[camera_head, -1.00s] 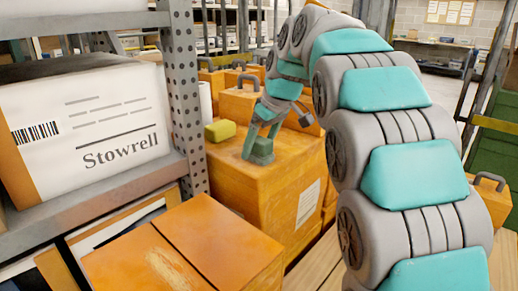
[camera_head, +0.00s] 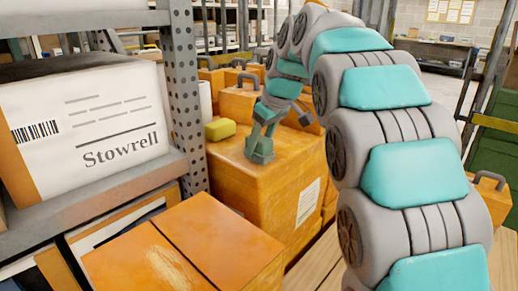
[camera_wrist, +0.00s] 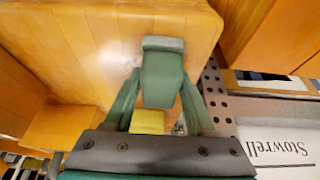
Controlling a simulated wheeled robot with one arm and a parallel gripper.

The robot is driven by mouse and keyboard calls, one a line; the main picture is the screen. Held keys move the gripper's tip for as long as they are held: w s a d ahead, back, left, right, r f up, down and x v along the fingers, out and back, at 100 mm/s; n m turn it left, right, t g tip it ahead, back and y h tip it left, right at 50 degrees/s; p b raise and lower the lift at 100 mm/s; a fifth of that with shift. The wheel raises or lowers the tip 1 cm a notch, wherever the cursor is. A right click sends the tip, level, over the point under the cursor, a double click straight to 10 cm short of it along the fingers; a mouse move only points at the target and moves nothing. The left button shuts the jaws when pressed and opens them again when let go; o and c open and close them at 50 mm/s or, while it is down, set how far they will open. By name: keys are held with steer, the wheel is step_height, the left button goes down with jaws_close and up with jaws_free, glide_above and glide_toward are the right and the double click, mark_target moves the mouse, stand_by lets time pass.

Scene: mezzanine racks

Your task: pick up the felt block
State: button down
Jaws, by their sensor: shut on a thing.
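The felt block (camera_head: 259,152) is a grey-green block standing on top of an orange case (camera_head: 240,182). My gripper (camera_head: 262,134) reaches down from above with its two fingers shut on the upper part of the block. In the wrist view the block (camera_wrist: 162,78) sits between the two green fingers of my gripper (camera_wrist: 160,100). Its base appears to be still on or very close to the case top; I cannot tell if there is a gap.
A yellow block (camera_head: 220,129) lies to the left of the felt block, and also shows in the wrist view (camera_wrist: 147,121). A perforated rack post (camera_head: 185,95) and a white Stowrell box (camera_head: 95,120) stand to the left. More orange cases (camera_head: 240,100) are behind.

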mark_target(262, 141)
steer(key=shift+r, duration=0.15)
steer(key=shift+r, duration=1.75)
steer(key=shift+s+d+b, duration=0.15)
steer(key=shift+s+b, duration=0.1)
steer(key=shift+s, duration=0.25)
steer(key=shift+s+d+b, duration=0.15)
steer(key=shift+s+b, duration=0.05)
steer(key=shift+s, duration=0.3)
steer(key=s+d+r+b, duration=0.1)
steer(key=s+d, duration=0.3)
steer(key=s, duration=0.9)
steer(key=shift+s+d+b, duration=0.15)
steer(key=shift+b, duration=0.3)
steer(key=shift+r, duration=0.1)
